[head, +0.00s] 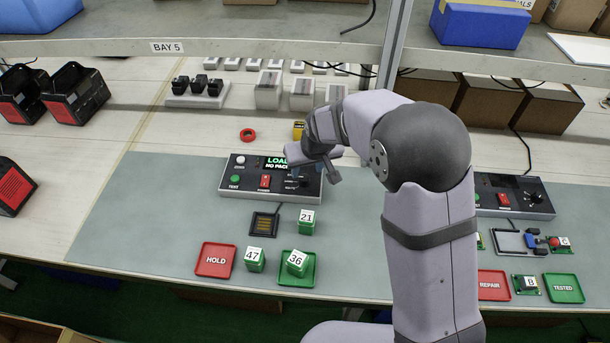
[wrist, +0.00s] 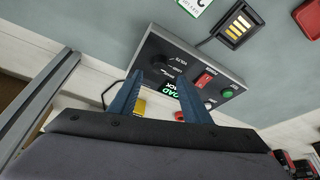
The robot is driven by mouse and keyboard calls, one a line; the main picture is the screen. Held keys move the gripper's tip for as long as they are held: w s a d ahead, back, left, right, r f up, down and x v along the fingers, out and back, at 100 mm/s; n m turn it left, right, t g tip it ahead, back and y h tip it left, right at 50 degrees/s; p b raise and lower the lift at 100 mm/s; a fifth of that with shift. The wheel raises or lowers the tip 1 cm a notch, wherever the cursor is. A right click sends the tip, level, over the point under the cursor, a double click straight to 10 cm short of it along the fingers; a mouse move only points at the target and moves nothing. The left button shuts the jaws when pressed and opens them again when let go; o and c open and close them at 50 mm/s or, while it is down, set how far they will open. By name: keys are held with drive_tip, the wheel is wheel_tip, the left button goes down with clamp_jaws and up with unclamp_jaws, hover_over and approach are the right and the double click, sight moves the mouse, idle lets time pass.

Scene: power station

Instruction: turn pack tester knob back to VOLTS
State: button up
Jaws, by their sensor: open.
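The pack tester (head: 270,183) is a dark box with a grey rim on the mat. Its display (head: 278,163) reads LOAD, NO PACK in green. In the head view my gripper (head: 312,166) hangs over the tester's right end and hides most of the knob area. In the wrist view the tester (wrist: 205,68) appears turned around, with the black knob (wrist: 160,63) near its left end and VOLTS lettering beside it. My gripper (wrist: 161,80) is open, its blue fingers pointing towards the knob and apparently apart from it. I cannot tell the knob's pointer direction.
A pack socket (head: 263,224), green packs 21 (head: 306,222), 47 (head: 255,260) and 36 (head: 297,263), and a red HOLD tray (head: 214,260) lie in front of the tester. Pack 36 sits on a green tray (head: 291,281). A shelf edge (head: 230,48) runs behind.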

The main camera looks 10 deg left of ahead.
sight(304, 177)
drive_tip(key=shift+p+x, duration=0.7)
drive_tip(key=shift+x, duration=2.65)
drive_tip(key=c, duration=1)
drive_tip(key=shift+c, duration=0.2)
